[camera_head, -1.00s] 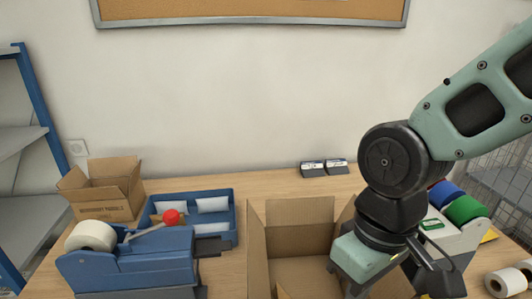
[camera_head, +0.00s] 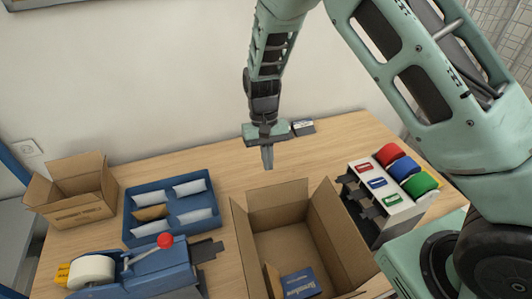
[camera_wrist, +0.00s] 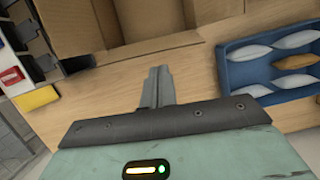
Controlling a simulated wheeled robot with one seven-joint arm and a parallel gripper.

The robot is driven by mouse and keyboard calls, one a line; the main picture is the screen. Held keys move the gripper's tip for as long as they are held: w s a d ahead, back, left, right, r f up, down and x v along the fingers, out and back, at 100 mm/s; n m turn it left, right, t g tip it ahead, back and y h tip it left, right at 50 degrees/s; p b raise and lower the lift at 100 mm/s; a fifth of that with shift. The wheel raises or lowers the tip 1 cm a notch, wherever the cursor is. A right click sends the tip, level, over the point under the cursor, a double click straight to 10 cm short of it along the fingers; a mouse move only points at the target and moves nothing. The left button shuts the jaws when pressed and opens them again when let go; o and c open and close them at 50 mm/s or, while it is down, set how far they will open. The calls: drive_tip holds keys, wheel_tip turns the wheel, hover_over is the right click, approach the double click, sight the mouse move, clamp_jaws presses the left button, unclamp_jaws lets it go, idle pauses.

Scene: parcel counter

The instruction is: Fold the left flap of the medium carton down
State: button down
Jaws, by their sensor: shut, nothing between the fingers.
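The open carton (camera_head: 318,215) at the middle front of the counter, which I take as the medium carton, has its flaps raised. Its left flap (camera_head: 243,238) stands up and leans outward. A blue printed box (camera_head: 300,283) lies inside. My gripper (camera_head: 267,165) points down behind the carton's far flap (camera_head: 278,196), apart from it. In the wrist view my shut, empty fingers (camera_wrist: 158,90) show over bare wood, with part of the carton (camera_wrist: 125,22) beyond them.
A blue tray (camera_head: 129,224) with white packets and one brown packet stands left of the carton. A tape dispenser (camera_head: 135,270) is at front left, a smaller open carton (camera_head: 75,195) at far left. A rack with coloured rolls (camera_head: 385,195) stands close on the right.

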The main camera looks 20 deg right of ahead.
wheel_tip(320, 180, down, 8)
drive_tip(key=r+b, duration=0.1)
drive_tip(key=b, duration=0.4)
drive_tip(key=s, duration=0.3)
drive_tip(key=s+r+p, duration=0.1)
drive_tip(key=shift+s+a, duration=0.2)
drive_tip(key=shift+s, duration=0.15)
drive_tip(key=s+f+b, duration=0.3)
drive_tip(key=s+f, duration=0.1)
drive_tip(key=s, duration=0.1)
drive_tip(key=shift+a, duration=0.2)
drive_tip(key=shift+f, duration=0.15)
wheel_tip(320, 180, up, 8)
drive_tip(key=p, duration=0.7)
drive_tip(key=shift+r, duration=0.2)
